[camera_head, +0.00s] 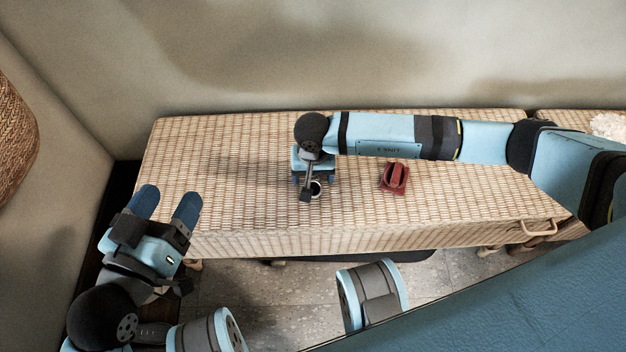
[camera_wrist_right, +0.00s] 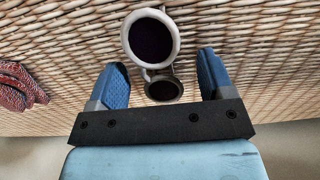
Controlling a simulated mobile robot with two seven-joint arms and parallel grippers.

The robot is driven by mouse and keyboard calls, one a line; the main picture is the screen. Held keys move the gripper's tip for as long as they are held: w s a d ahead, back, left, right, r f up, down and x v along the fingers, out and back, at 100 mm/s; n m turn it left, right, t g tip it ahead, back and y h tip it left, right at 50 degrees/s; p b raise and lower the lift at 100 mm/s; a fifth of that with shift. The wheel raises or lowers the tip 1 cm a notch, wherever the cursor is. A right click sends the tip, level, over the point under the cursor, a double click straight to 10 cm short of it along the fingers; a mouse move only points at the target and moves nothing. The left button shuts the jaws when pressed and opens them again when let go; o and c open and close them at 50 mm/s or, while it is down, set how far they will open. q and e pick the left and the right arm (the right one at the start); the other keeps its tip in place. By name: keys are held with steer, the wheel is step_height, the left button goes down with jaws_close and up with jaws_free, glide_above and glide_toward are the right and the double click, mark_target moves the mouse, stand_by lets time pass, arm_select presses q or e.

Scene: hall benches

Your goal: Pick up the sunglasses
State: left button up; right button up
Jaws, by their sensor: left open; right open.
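The sunglasses (camera_wrist_right: 152,40) have a pale frame and dark lenses, and rest on the woven bench (camera_head: 232,190). In the right wrist view one lens lies farther out and the other lies between my open fingers. In the head view only a small part of the sunglasses (camera_head: 317,187) shows beside my wrist; the rest is hidden. My right gripper (camera_wrist_right: 162,72) is open and points down at the bench, its fingers on either side of the nearer lens with gaps visible. My left gripper (camera_head: 166,203) is open and empty off the bench's front left corner.
A dark red object (camera_head: 395,177) lies on the bench right of my right gripper; it also shows in the right wrist view (camera_wrist_right: 20,88). A wall stands behind the bench. A woven multicoloured item (camera_head: 16,140) is at far left. The bench's left part is clear.

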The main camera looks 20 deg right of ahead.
steer(key=shift+f, duration=0.25)
steer(key=c, duration=1)
